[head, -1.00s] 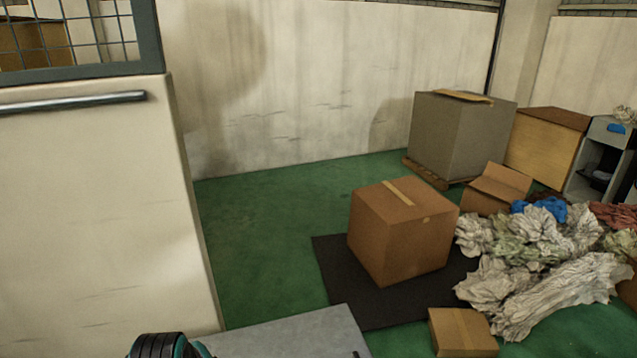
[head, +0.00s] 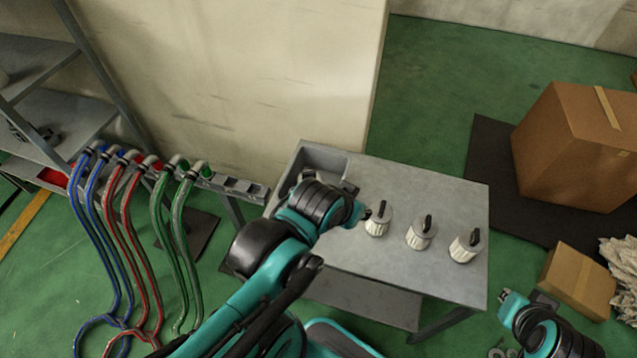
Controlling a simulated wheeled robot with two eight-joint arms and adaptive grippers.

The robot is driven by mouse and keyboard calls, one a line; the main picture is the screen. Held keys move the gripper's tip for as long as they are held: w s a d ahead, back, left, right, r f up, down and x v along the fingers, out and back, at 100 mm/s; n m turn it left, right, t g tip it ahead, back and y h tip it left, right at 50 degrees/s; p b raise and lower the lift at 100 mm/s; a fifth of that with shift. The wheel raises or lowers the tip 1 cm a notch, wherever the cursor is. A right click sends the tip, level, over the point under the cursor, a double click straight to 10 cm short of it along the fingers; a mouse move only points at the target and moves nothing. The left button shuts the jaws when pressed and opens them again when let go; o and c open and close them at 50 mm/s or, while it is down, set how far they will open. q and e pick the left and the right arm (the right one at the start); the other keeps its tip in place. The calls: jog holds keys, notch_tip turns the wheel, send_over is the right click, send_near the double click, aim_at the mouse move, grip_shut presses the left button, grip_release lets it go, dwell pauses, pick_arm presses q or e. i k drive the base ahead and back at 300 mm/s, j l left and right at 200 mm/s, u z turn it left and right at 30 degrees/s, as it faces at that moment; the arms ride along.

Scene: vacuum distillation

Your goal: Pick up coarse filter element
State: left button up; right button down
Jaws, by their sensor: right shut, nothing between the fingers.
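Three white ribbed filter elements with grey tops and black handles stand upright in a row on a grey metal table (head: 330,248): a left one (head: 378,226), a middle one (head: 420,235) and a right one (head: 465,248). I cannot tell which is the coarse one. My left arm reaches over the table, and its gripper (head: 364,213) is just left of the left filter element; its fingers are mostly hidden by the wrist. My right gripper (head: 506,296) is shut and empty, beyond the table's right edge.
A recessed basin (head: 318,163) is at the table's back left. Blue, red and green hoses (head: 125,235) hang from a rack at left, beside a grey shelf (head: 40,60). A large cardboard box (head: 570,150) and a smaller one (head: 578,280) stand right.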

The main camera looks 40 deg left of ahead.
aim_at(423, 230)
jog(key=k+l+u, duration=0.3)
jog(key=l+u, duration=0.15)
jog(key=l, duration=0.15)
jog(key=k+l+u, duration=0.1)
jog(key=l+u, duration=0.15)
jog(key=l, duration=0.15)
jog(key=k+l+u, duration=0.2)
jog(key=l, duration=0.15)
jog(key=k+l+u, duration=0.1)
jog(key=l+u, duration=0.6)
jog(key=l, duration=0.4)
jog(key=l+u, duration=0.45)
jog(key=l, duration=0.4)
jog(key=i+l+u, duration=0.1)
jog(key=l+u, duration=0.15)
jog(key=l, duration=0.25)
jog(key=i+l+u, duration=0.1)
jog(key=l+u, duration=0.2)
jog(key=l, duration=0.25)
